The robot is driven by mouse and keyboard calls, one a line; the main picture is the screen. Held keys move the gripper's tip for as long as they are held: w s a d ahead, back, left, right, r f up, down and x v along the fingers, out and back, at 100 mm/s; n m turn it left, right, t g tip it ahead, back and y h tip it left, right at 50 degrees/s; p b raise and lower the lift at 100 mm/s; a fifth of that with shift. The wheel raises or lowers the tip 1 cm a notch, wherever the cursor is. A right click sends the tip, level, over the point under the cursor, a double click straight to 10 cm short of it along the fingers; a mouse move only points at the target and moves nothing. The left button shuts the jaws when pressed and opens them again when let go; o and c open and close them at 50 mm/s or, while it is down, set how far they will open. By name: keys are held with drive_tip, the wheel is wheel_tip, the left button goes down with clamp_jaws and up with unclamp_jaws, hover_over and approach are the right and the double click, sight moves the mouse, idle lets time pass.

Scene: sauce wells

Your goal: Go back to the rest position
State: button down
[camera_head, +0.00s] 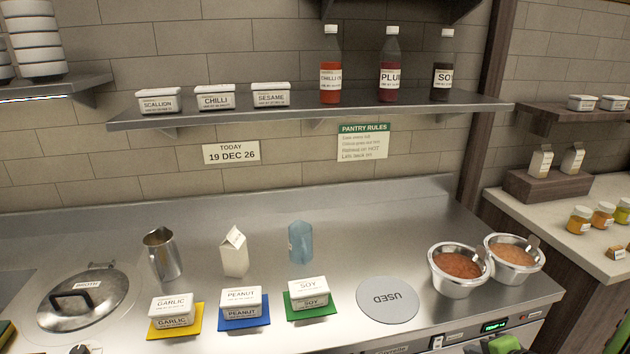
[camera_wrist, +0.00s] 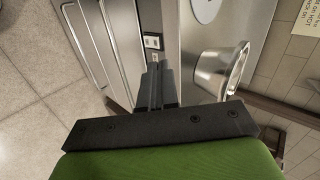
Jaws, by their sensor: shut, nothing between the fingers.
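My gripper (camera_wrist: 157,75) shows in the wrist view, with its two dark fingers together and nothing between them. It is beside the front edge of the steel counter, with drawer fronts and the floor to the left. A steel bowl (camera_wrist: 220,72) stands to the right of the fingers, apart from them. In the head view the fingers cannot be made out; only green parts show at the lower right edge.
Two sauce bowls (camera_head: 459,281) (camera_head: 514,270) stand at the counter's right end, beside a grey USED disc (camera_head: 387,300). Garlic (camera_head: 172,310), peanut (camera_head: 241,303) and soy (camera_head: 308,293) tubs stand on coloured mats. A jug (camera_head: 161,254), carton (camera_head: 234,253) and blue container (camera_head: 300,243) stand behind.

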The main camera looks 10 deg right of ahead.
drive_tip(key=a+r+n+g, duration=0.2)
drive_tip(key=a+r+n, duration=0.25)
drive_tip(key=a, duration=0.35)
drive_tip(key=a+r+n+g, duration=0.1)
drive_tip(key=a+r+n, duration=0.35)
drive_tip(key=a, duration=0.35)
drive_tip(key=s+a+r+n, duration=0.3)
drive_tip(key=s+a, duration=0.1)
drive_tip(key=s, duration=0.3)
drive_tip(key=s+a+r+n+g, duration=0.1)
drive_tip(key=s+a+r+n, duration=0.3)
drive_tip(key=s, duration=0.4)
drive_tip(key=shift+s+a+h+p, duration=0.15)
drive_tip(key=shift+a+h+p, duration=0.3)
drive_tip(key=shift+a, duration=0.1)
drive_tip(key=shift+r, duration=0.1)
